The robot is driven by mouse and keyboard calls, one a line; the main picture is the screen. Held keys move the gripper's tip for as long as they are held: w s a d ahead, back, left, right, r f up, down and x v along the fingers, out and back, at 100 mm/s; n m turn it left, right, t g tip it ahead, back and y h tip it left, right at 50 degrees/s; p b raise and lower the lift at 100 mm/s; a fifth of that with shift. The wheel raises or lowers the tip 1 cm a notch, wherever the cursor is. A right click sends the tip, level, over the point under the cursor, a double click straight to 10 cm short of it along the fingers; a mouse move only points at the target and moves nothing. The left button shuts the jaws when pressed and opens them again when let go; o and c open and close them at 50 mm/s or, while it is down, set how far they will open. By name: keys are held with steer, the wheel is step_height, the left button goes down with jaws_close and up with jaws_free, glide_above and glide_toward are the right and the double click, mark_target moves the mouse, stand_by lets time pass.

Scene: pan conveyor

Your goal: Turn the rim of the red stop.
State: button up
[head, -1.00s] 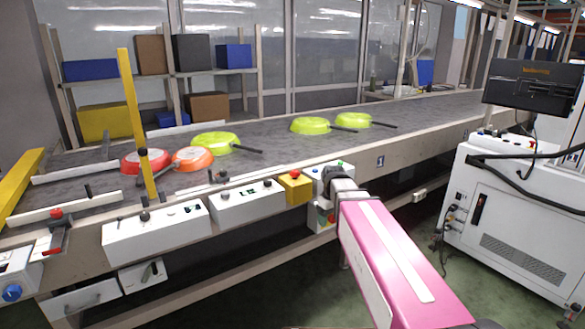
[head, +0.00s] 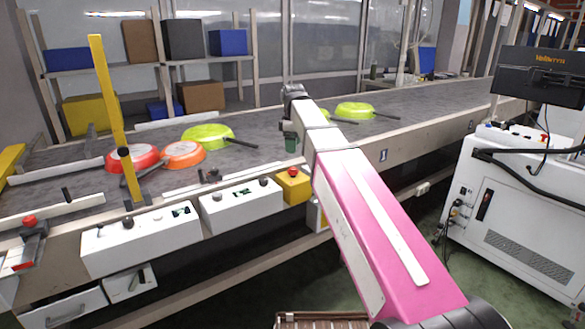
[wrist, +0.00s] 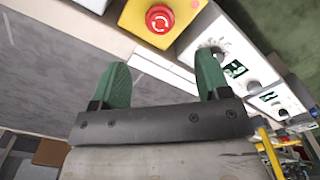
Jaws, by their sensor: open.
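The red stop (head: 293,172) is a round red mushroom button on top of a yellow box (head: 296,189) fixed along the conveyor's near side. In the wrist view the stop (wrist: 160,18) shows near the top edge with white arrow marks on its face, and the yellow box (wrist: 128,17) lies around it. My gripper (head: 291,143) is above and slightly behind the box in the head view. In the wrist view my gripper (wrist: 163,63) has its two green fingers spread, with nothing between them. The stop is beyond the fingertips, apart from them.
White control boxes (head: 240,205) with knobs line the rail left of the yellow box. Red, orange and green pans lie on the grey belt (head: 270,130). A yellow post (head: 110,110) stands at the left. A white cabinet (head: 520,220) stands right.

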mark_target(293, 168)
step_height(293, 168, down, 10)
stand_by(0.5)
steer(key=c, duration=1)
